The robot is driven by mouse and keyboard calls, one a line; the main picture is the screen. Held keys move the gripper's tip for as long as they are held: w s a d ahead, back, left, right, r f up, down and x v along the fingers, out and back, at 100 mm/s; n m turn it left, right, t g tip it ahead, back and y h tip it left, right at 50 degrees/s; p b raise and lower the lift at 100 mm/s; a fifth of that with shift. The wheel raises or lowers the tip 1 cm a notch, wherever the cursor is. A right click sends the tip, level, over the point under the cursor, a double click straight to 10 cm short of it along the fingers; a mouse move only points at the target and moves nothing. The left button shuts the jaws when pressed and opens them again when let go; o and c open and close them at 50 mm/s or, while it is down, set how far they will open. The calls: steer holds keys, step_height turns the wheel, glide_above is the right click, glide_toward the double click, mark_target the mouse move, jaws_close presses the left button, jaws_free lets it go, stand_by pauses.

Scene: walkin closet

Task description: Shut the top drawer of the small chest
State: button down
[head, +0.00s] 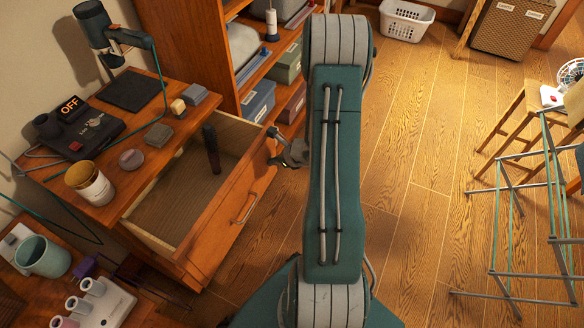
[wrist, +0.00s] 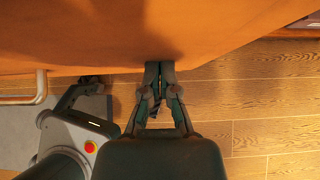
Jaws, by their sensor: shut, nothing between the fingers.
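The small chest (head: 100,198) is of orange-brown wood and stands at the left in the head view. Its top drawer (head: 262,187) is pulled well out, with the inside showing. A metal bar handle (head: 245,208) is on the drawer front; its end also shows at the left in the wrist view (wrist: 40,88). My gripper (head: 274,147) is at the far end of the drawer front, partly hidden by my arm. In the wrist view my gripper (wrist: 160,66) is shut and empty, its tips at the drawer front (wrist: 150,35); I cannot tell whether they touch.
The chest top holds a lamp (head: 100,30), a cup (head: 90,183) and small blocks. Shelves with bins (head: 258,100) stand behind. A wire rack (head: 515,215) is at the right. The floor between is clear.

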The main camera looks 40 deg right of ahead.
glide_toward(231, 145)
steer(key=w+a, duration=0.1)
steer(key=w+a+f, duration=0.2)
steer(key=a, duration=0.1)
steer(key=shift+a+f, duration=0.15)
steer(key=shift+f, duration=0.1)
stand_by(0.4)
